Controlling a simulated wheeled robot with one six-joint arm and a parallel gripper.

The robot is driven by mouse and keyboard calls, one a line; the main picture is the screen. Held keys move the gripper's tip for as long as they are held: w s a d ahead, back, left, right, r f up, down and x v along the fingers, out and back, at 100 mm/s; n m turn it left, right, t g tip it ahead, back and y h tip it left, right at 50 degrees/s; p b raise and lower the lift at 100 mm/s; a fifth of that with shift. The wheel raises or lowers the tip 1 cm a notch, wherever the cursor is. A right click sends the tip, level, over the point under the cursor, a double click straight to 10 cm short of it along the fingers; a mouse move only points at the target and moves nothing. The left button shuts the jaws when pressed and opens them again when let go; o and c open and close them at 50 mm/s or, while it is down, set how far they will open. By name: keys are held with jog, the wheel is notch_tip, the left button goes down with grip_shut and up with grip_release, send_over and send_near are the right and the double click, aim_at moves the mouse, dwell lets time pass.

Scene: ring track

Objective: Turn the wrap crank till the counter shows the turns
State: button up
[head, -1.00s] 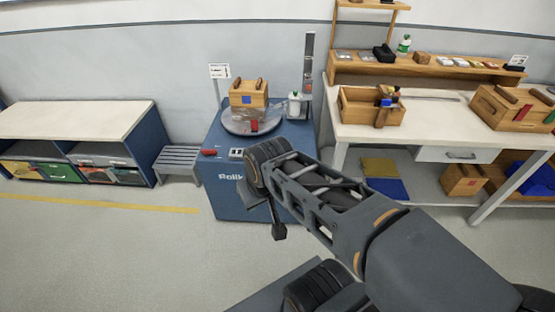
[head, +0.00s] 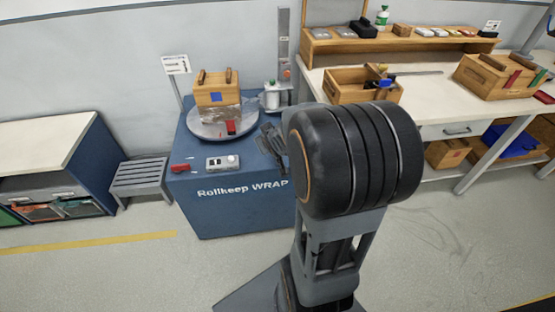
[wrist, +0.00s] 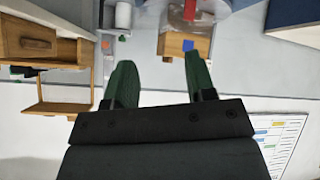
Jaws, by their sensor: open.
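The blue wrapping machine (head: 232,212), lettered "Rollkeep WRAP", stands left of centre in the head view. On its round grey turntable (head: 200,130) is a wooden crate (head: 216,95) with a blue square, clear film around its lower part. A red piece (head: 231,127) shows at the turntable's front. A small grey box (head: 222,162), perhaps the counter, sits on the front edge; no figures are readable. A red-handled part (head: 181,168) lies left of it; I cannot tell which red part is the crank. My gripper (wrist: 160,80) is open and empty, its green fingers apart.
A film roll (head: 272,95) and grey post (head: 284,45) stand at the machine's back right. A grey slatted stool (head: 140,176) is at its left. The workbench (head: 440,108) with wooden crates is at right. Floor in front is clear.

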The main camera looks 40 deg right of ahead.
jog(key=s+d+f+t+y+b, duration=0.15)
jog(key=d+f+t+b, duration=0.35)
jog(key=f, duration=0.6)
jog(key=s+d+f+t+y+b, duration=0.1)
jog(key=d+f+t+y+b, duration=0.25)
jog(key=d+f, duration=0.45)
jog(key=shift+n+h, duration=0.3)
jog(key=shift+h, duration=0.2)
jog(key=w, duration=0.4)
jog(key=w+a+f, duration=0.1)
jog(key=w, duration=0.4)
jog(key=w+a+f+b, duration=0.1)
jog(key=w, duration=0.3)
jog(key=shift+w+a, duration=0.25)
jog(key=shift+c, duration=0.3)
grip_shut()
